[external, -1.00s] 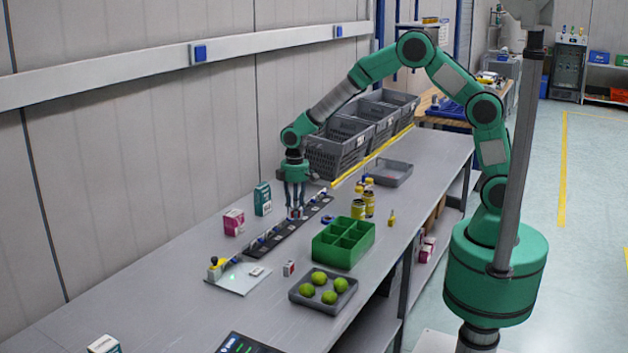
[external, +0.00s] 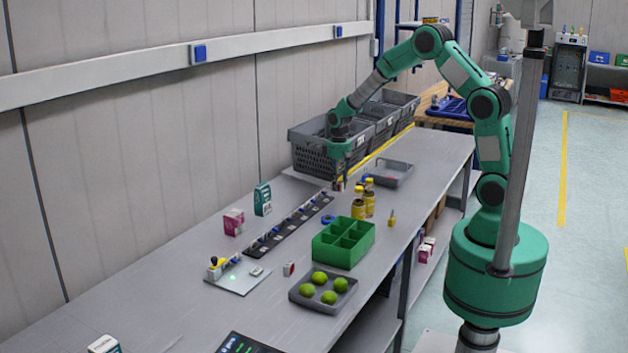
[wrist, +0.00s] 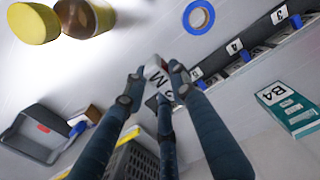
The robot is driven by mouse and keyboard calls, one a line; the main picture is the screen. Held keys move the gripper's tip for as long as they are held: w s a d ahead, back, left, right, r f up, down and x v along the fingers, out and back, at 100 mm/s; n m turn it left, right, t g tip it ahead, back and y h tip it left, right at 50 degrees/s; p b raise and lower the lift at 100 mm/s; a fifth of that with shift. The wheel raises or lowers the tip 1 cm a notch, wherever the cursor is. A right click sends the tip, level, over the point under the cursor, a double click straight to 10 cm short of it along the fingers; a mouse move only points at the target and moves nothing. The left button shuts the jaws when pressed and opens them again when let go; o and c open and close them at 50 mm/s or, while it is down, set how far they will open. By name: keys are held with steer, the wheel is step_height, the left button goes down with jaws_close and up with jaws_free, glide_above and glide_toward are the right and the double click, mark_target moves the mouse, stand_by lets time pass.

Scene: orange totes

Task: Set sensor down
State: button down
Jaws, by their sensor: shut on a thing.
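My gripper (external: 339,182) is above the grey bench, between the black numbered strip and the grey tray. In the wrist view its fingers (wrist: 157,84) are shut on a small white block with a black letter M, which I take as the sensor (wrist: 156,70). The fingers cover part of it. In the external view it is too small to make out. The black strip (external: 290,226) with numbered, blue-marked places lies to the left of my gripper, and it also shows in the wrist view (wrist: 262,50).
A blue ring (external: 328,219), yellow-capped jars (external: 358,208) and a green divided box (external: 343,254) stand nearby. The grey tray (external: 391,180) is to the right. Grey crates (external: 315,160) stand behind. Cartons (external: 262,199) stand along the wall side.

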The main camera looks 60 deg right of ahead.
steer(key=shift+s+d, duration=0.25)
steer(key=shift+d, duration=0.4)
steer(key=shift+f, duration=0.15)
steer(key=b, duration=0.1)
glide_above(340, 212)
steer(key=shift+a+f, duration=0.1)
steer(key=shift+f, duration=2.9)
steer(key=shift+f, duration=1.85)
steer(key=shift+f+b, duration=0.15)
steer(key=shift+b, duration=0.2)
steer(key=c, duration=1.4)
jaws_free()
steer(key=shift+c, duration=0.2)
